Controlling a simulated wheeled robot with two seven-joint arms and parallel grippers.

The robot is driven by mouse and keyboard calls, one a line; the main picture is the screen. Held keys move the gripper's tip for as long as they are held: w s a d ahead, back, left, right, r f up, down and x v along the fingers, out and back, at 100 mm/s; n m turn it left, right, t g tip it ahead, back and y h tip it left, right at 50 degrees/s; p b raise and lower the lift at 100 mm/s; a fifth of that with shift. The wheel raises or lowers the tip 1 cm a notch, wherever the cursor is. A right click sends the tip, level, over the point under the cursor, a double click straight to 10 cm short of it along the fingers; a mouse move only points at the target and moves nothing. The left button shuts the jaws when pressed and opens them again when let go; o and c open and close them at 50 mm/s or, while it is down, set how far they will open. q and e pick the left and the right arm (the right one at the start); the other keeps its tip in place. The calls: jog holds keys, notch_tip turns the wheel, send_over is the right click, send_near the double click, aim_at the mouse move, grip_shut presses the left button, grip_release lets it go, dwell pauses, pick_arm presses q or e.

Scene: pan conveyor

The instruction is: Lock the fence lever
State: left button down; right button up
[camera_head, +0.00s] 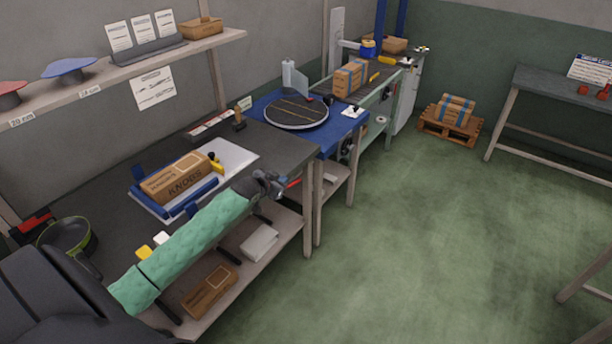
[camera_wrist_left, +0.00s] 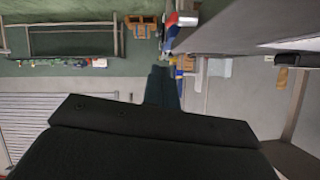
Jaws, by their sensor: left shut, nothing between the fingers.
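My left gripper (camera_head: 277,184) is at the end of the green-sleeved arm, by the front edge of the dark workbench (camera_head: 283,146). It is shut and empty. A small thin red piece (camera_head: 293,183) shows right beside its fingertips; I cannot tell whether it is the fence lever or whether they touch. Blue fence bars (camera_head: 196,197) lie along a white board, with a yellow and black part (camera_head: 215,162) at the far corner. No fence lever can be made out for sure. In the left wrist view a wide black body fills the bottom. My right gripper is not in view.
A KNOBS carton (camera_head: 178,178) sits between the blue bars. A pan (camera_head: 68,236) is at the bench's left end. Beyond the bench is a blue table with a round turntable (camera_head: 297,111). A lower shelf holds a carton (camera_head: 209,291). The green floor (camera_head: 430,240) at right is clear.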

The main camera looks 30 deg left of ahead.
aim_at(294, 183)
pick_arm(q)
jog(key=shift+w+a+r, duration=0.25)
jog(key=shift+w+r, duration=0.15)
jog(key=shift+r, duration=0.25)
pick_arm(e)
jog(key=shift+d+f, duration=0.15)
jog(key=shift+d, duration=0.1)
pick_arm(q)
jog(key=shift+w, duration=0.1)
